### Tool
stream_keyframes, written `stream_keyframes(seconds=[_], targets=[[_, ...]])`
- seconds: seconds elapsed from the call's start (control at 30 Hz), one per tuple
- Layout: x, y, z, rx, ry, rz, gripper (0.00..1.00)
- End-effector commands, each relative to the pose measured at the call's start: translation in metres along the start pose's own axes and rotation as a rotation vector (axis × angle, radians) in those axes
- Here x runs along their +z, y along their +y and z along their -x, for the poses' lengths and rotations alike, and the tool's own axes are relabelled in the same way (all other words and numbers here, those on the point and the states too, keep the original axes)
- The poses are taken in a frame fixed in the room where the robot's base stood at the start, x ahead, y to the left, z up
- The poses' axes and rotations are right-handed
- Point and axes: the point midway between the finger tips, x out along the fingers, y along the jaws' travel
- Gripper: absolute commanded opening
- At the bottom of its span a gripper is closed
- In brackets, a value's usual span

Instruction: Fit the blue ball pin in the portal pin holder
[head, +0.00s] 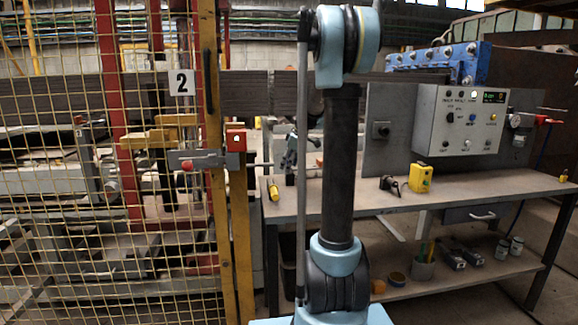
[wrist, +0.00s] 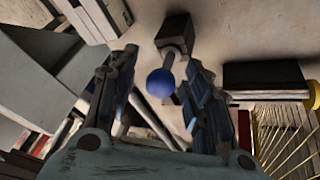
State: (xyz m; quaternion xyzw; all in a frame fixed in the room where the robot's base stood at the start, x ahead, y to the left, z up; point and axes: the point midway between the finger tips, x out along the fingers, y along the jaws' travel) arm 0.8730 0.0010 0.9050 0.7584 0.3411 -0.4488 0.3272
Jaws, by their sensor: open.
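The blue ball pin (wrist: 160,83) shows in the wrist view as a round blue ball on a short metal shaft. The shaft runs up to a dark block (wrist: 175,27) on a pale surface. My gripper (wrist: 162,65) is open, one finger on each side of the ball and shaft, with a gap on both sides. I cannot tell how deep the ball lies between the fingers. In the head view I cannot make out the ball pin or my gripper. A grey latch with a red knob (head: 187,165) is on the mesh gate; I cannot tell if it is the portal pin holder.
A workbench (head: 345,200) on the right carries a yellow button box (head: 420,177), a black object (head: 389,184) and a control box (head: 460,119). Yellow mesh fencing (head: 60,190) stands at left. In the wrist view, mesh (wrist: 280,135) and a dark block (wrist: 264,76) lie to the right.

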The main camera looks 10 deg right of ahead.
Motion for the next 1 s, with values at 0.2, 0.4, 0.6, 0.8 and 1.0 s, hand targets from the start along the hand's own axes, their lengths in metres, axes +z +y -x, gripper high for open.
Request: stream_keyframes(seconds=[0.2, 0.4, 0.6, 0.8, 1.0], targets=[[0.000, 0.000, 0.017, 0.000, 0.000, 0.000, 0.45], [0.000, 0.000, 0.055, 0.000, 0.000, -0.002, 0.45], [0.000, 0.000, 0.090, 0.000, 0.000, -0.002, 0.45], [0.000, 0.001, 0.112, -0.001, -0.001, -0.001, 0.45], [0.000, 0.001, 0.118, -0.001, -0.001, 0.000, 0.45]])
